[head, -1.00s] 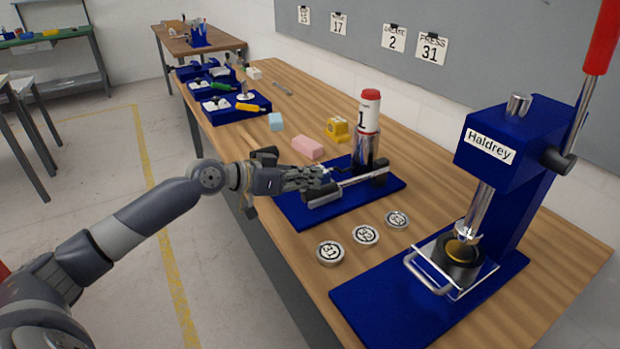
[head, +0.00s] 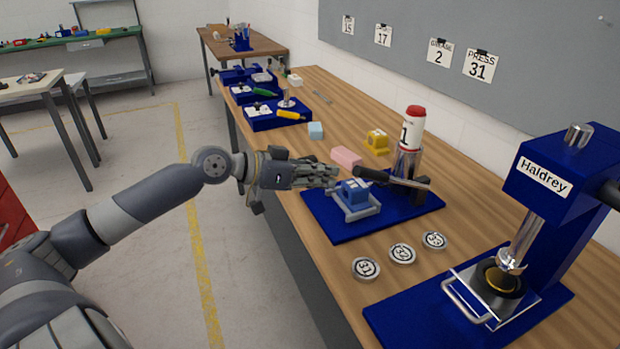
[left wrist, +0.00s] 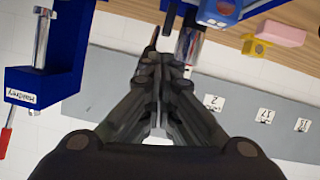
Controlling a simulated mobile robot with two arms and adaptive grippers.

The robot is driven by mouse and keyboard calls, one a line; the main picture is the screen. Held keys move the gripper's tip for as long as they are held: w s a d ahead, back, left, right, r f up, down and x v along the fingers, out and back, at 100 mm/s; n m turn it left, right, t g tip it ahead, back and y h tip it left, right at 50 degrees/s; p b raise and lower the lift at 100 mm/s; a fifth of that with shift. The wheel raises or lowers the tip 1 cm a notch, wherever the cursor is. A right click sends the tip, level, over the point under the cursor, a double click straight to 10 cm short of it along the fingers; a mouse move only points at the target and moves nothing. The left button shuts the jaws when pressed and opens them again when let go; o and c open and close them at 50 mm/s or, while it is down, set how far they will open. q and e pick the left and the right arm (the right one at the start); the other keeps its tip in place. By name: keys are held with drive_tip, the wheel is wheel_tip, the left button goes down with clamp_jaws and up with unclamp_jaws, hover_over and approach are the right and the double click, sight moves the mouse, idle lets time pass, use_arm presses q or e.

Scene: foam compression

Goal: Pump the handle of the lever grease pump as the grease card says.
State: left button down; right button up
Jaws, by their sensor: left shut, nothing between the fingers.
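The lever grease pump stands on a blue base plate (head: 340,228) on the bench. Its upright reservoir (head: 410,135) is white with a red cap and shows a 1. The pump handle (head: 370,174) has a black grip and slopes up to the left from its pivot, clear of the base. A blue block (head: 354,192) with a grey frame sits below it. My left gripper (head: 332,175) is shut and empty, just left of the grip's end; I cannot tell if they touch. It also fills the middle of the left wrist view (left wrist: 163,70). The grease card (head: 438,52) reads 2. My right gripper is out of view.
A blue Haldrey press (head: 560,185) stands at the right. Several numbered discs (head: 402,254) lie in front of the pump. A pink block (head: 346,156) and a yellow part (head: 377,141) lie behind it. A press card (head: 479,66) reads 31.

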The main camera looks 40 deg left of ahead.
use_arm(q)
drive_tip(key=shift+b+v, duration=0.3)
drive_tip(key=shift+v, duration=1.5)
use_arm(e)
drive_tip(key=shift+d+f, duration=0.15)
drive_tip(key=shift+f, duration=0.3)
use_arm(q)
drive_tip(key=shift+w, duration=0.1)
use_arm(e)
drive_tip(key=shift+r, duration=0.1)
